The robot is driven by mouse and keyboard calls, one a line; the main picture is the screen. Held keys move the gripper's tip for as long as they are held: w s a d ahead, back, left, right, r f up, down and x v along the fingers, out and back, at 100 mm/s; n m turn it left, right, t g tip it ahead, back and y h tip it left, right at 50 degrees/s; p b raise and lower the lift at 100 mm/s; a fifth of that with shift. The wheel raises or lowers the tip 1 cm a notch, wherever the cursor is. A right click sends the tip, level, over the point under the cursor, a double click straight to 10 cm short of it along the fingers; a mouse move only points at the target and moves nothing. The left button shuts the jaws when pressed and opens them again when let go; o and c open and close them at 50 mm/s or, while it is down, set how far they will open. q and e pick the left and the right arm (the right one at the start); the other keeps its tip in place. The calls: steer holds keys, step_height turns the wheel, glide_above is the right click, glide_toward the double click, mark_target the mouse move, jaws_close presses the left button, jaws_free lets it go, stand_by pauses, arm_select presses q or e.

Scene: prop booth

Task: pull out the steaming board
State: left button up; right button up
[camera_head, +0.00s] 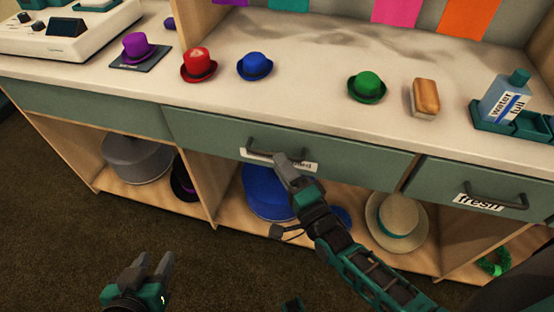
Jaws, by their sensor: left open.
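The wide teal front (200,128) in the middle of the counter has a dark bar handle (259,155) and a white label (308,167) whose text is partly covered; only its last letters, like "rd", show. The front looks flush with the counter. My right gripper (281,162) is at the right part of this handle and hides that end. Whether its fingers are closed around the bar cannot be told. My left gripper (153,268) is open and empty, low over the brown floor, away from the counter.
Purple (137,48), red (198,66), blue (255,66) and green (367,87) hats, a brush (425,98) and a water bottle (505,98) stand on the countertop. A "fresh" drawer (460,180) is at right. Larger hats sit in cubbies below. Floor at lower left is clear.

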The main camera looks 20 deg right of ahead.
steer(key=shift+x, duration=1.45)
steer(key=shift+c, duration=0.2)
jaws_close()
